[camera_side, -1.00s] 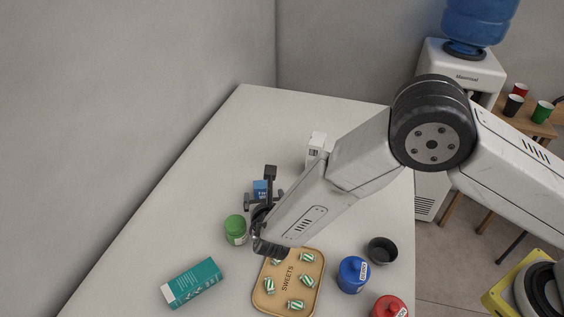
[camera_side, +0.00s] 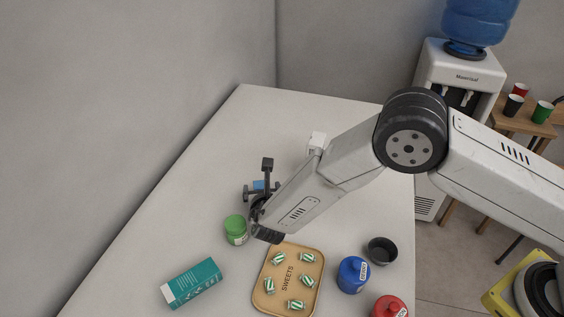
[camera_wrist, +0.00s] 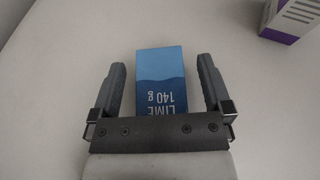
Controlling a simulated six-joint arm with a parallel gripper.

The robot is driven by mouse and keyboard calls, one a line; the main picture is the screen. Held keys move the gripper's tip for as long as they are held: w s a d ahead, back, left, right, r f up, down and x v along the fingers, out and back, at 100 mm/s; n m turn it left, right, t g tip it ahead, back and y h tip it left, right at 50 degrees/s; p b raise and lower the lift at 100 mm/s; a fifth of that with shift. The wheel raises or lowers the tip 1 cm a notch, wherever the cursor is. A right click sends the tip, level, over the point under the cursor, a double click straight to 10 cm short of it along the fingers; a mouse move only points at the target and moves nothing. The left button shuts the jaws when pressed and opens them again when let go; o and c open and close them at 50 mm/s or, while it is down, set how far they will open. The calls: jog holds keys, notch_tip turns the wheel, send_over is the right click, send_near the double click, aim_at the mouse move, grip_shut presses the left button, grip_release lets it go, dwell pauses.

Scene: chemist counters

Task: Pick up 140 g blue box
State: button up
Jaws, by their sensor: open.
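The blue box (camera_wrist: 161,68), marked "LIME 140 g" with upside-down lettering, stands on the white counter between my gripper's fingers in the wrist view. My gripper (camera_wrist: 161,64) is open, with one dark finger on each side of the box and a visible gap on both sides. I cannot tell how far down the fingers reach. In the side view only a small blue part of the box (camera_side: 258,185) shows behind my gripper (camera_side: 260,192); the rest is hidden.
A white-and-purple box (camera_wrist: 292,17) stands off to the upper right in the wrist view. In the side view, a green jar (camera_side: 236,230), a teal box (camera_side: 192,282), a sweets tray (camera_side: 263,295), a blue jar (camera_side: 352,275), a red jar (camera_side: 388,307) and a black bowl (camera_side: 382,251) are nearer.

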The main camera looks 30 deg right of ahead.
grip_shut()
jog(key=shift+r, duration=0.2)
dwell(0.3)
jog(key=shift+r, duration=0.9)
jog(key=s+d+r, duration=0.5)
jog(key=s+r, duration=0.6)
jog(key=s, duration=0.2)
